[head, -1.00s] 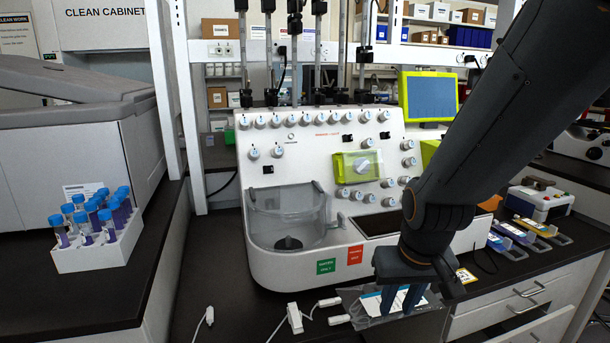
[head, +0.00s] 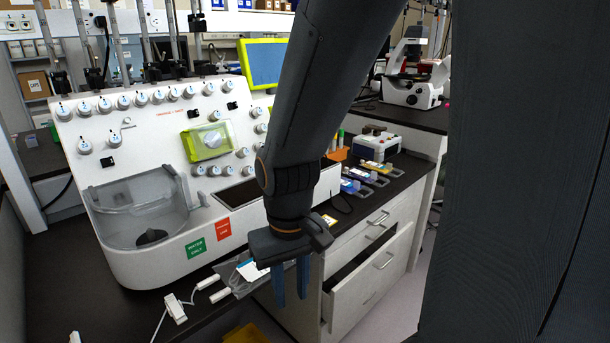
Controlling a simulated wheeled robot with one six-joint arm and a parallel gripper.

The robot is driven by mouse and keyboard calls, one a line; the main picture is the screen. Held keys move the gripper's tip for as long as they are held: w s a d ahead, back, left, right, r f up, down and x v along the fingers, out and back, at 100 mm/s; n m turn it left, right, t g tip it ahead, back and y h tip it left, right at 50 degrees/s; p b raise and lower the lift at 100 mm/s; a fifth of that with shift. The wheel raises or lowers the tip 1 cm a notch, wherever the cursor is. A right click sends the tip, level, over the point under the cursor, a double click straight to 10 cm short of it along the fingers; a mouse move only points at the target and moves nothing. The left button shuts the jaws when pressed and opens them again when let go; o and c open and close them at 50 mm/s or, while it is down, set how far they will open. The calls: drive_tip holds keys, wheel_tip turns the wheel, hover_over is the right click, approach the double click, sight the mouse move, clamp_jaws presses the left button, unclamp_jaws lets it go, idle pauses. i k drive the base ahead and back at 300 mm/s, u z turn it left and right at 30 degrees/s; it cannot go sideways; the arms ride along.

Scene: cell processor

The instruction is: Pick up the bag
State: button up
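The bag (head: 241,284) is a clear, crumpled plastic pouch with a white and blue label. It lies at the front edge of the dark counter, below the white cell processor (head: 140,262), in the head view. White tube connectors (head: 175,309) lie at its left. My gripper (head: 291,294) points down just right of the bag, with two blue fingers apart and nothing seen between them. The fingers show against the cabinet front, past the counter edge. The palm hides part of the bag's right end, so I cannot tell whether they touch.
A drawer (head: 372,268) stands partly open in the white cabinet right of my gripper. Colored cartridges (head: 363,176) and a small white device (head: 376,144) stand farther back on the counter. A yellow object (head: 246,334) shows below the counter edge.

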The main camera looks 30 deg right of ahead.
sight(352, 187)
drive_tip(key=u, duration=1.8)
drive_tip(key=k, duration=1.15)
drive_tip(key=z, duration=1.4)
drive_tip(key=i, duration=1)
